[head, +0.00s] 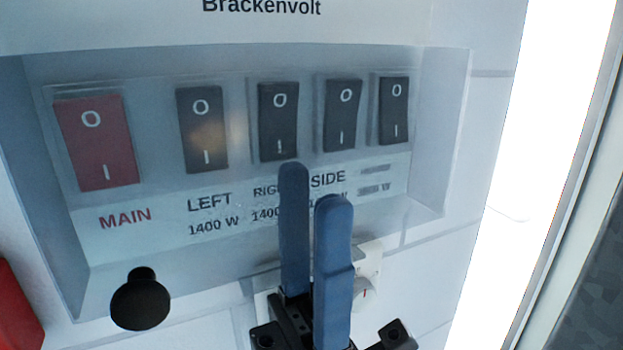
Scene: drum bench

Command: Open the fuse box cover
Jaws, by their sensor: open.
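The fuse box cover (245,75) is a clear, greyish panel that appears shut over a red MAIN switch (97,143) and a row of black switches (200,130). A round black knob (140,303) sits at the cover's lower left. My gripper (314,182) has two blue fingers, open with a narrow gap and nothing seen between them. It points up in front of the cover's lower middle, right of the knob, and hides part of the labels. I cannot tell whether the fingertips touch the cover.
A white socket or switch plate (368,272) is on the tiled wall below the box, partly behind my gripper. A red object (17,315) is cut off at the lower left. A bright white strip (540,130) and a pale frame stand at the right.

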